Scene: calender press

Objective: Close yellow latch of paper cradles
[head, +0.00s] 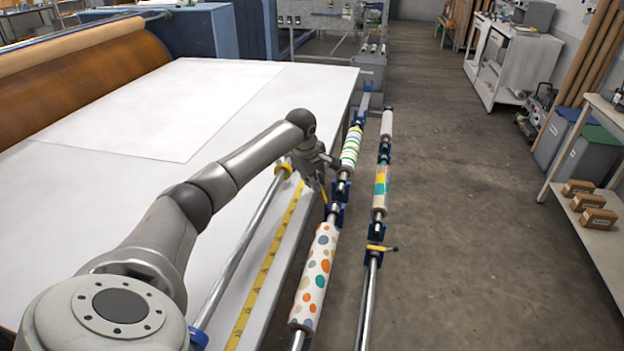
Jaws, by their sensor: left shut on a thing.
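My left gripper (324,181) is at the inner row of paper cradles, beside the table's right edge. It is shut on a yellow latch (320,189) at a blue cradle (336,212); the fingers hide much of the contact. The cradles carry a roll with coloured dots (316,274) and a striped roll (350,149). On the outer row, another yellow latch (381,248) sticks out sideways across its blue cradle (376,231), near a patchwork roll (381,187). My right gripper is out of view.
A white table (95,205) with a large paper sheet (160,105) fills the left. A yellow measuring tape (265,270) runs along its edge beside a metal rail (243,243). The concrete floor (470,200) to the right is clear up to shelves with small boxes (593,222).

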